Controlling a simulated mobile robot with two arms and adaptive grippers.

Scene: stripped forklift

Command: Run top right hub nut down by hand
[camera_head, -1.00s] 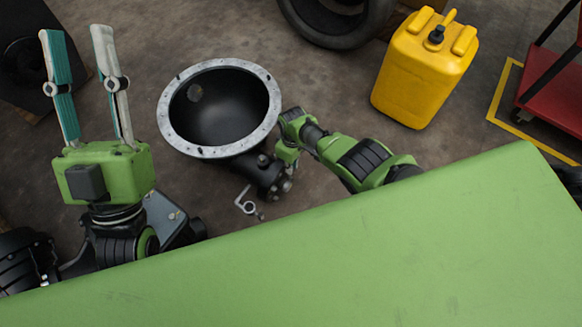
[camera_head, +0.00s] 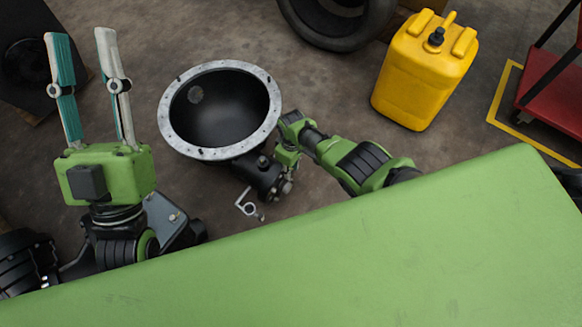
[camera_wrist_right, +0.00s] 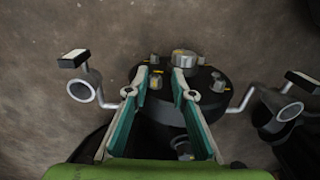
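The black round hub (camera_wrist_right: 205,97) shows in the right wrist view with a bright centre piece (camera_wrist_right: 184,59) and several studs or nuts. One nut (camera_wrist_right: 155,80) shows between the fingers, close to the left one. Another nut (camera_wrist_right: 218,82) sits on the hub's right side, outside the fingers. My right gripper (camera_wrist_right: 162,76) reaches over the hub with its fingers apart; I see no clear grip on a nut. In the head view the hub end of the axle (camera_head: 271,180) is partly hidden by my right arm. My left gripper (camera_head: 82,38) is open and empty at the left.
The axle's large open housing (camera_head: 220,110) lies beside my right arm. Silver bent arms (camera_wrist_right: 80,80) stick out on both sides of the hub. A yellow canister (camera_head: 425,70), a tyre (camera_head: 338,25) and a red cart (camera_head: 555,90) stand behind. A green panel (camera_head: 330,250) fills the foreground.

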